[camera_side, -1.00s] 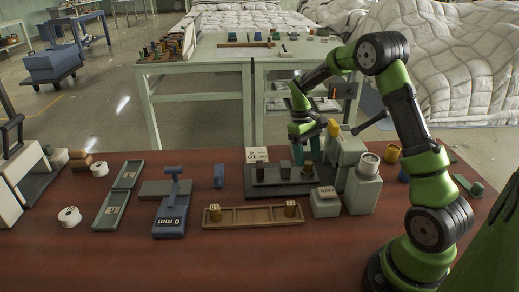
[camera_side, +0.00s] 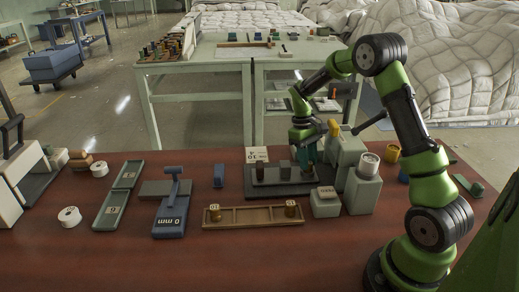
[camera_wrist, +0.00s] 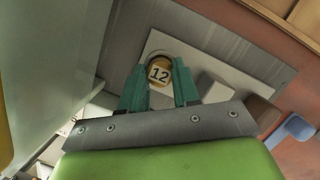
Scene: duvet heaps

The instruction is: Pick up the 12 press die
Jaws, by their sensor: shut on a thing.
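The 12 press die (camera_wrist: 160,72) is a brass cylinder with a pale top marked "12", seen in the wrist view. My gripper (camera_wrist: 160,88) has its two teal fingers on either side of the die, shut on it. In the side view my gripper (camera_side: 306,158) is low over the right part of a dark base plate (camera_side: 262,191). There the fingers mostly hide the die. The die appears upright, still at the plate; I cannot tell whether it is clear of it.
Grey blocks (camera_side: 271,174) stand left of the gripper on the plate. A pale green press body (camera_side: 349,150) rises close on the right. A wooden rack (camera_side: 253,222) with two brass dies lies in front. A blue gauge marked "0 mm" (camera_side: 170,216) stands left.

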